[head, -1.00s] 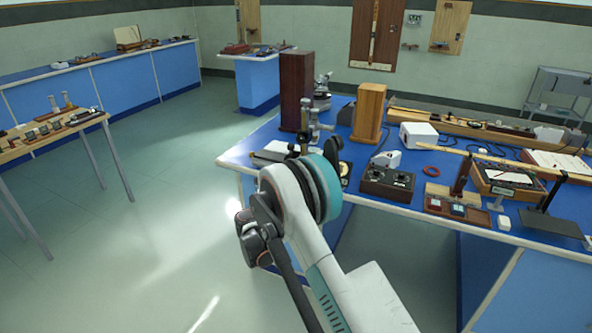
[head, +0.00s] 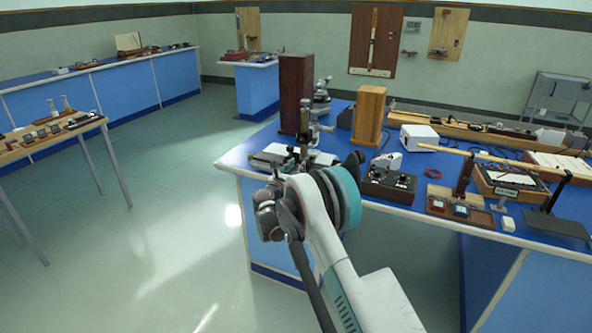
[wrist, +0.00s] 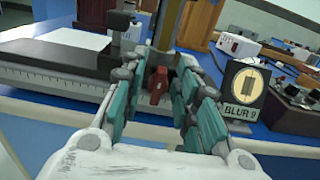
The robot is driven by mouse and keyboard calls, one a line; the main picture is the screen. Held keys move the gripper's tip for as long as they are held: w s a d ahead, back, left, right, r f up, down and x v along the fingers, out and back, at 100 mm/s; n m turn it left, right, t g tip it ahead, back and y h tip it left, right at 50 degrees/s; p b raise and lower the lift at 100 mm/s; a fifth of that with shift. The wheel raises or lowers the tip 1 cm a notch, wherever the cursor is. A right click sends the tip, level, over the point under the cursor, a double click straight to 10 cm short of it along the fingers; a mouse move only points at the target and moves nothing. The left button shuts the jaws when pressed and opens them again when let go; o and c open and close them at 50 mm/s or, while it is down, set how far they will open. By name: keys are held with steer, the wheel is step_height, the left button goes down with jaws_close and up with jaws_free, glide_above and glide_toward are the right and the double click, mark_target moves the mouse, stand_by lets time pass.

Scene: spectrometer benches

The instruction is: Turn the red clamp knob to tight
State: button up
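The red clamp knob (wrist: 157,86) shows in the wrist view, low on the front of a grey metal instrument with a horizontal bed (wrist: 60,80) and an upright brass-coloured post. My gripper (wrist: 162,72) has its two teal-padded fingers apart, one on each side of the knob in this view. It is open, and a gap shows between the knob and each finger. I cannot tell how deep the knob sits between the fingertips. In the head view the instrument (head: 305,135) stands at the near left corner of the blue bench, and my arm hides the knob and gripper.
A dark card marked "BLUR 9" (wrist: 243,92) stands just right of my right finger. A dark box with dials (head: 388,184) and a white box (head: 419,137) are further right. A tall dark wooden block (head: 296,92) stands behind the instrument. Open floor (head: 160,220) lies left of the bench.

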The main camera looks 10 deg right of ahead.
jaws_close()
steer(key=shift+m, duration=0.3)
steer(key=shift+s+d+f+m, duration=0.1)
steer(key=shift+f+m, duration=0.1)
steer(key=shift+m, duration=2.7)
steer(key=shift+s+d+f+m, duration=0.15)
steer(key=shift+m, duration=2.75)
steer(key=shift+s+d+f+m, duration=0.1)
steer(key=shift+f+m, duration=0.1)
steer(key=shift+m, duration=2.7)
steer(key=shift+o, duration=0.3)
jaws_free()
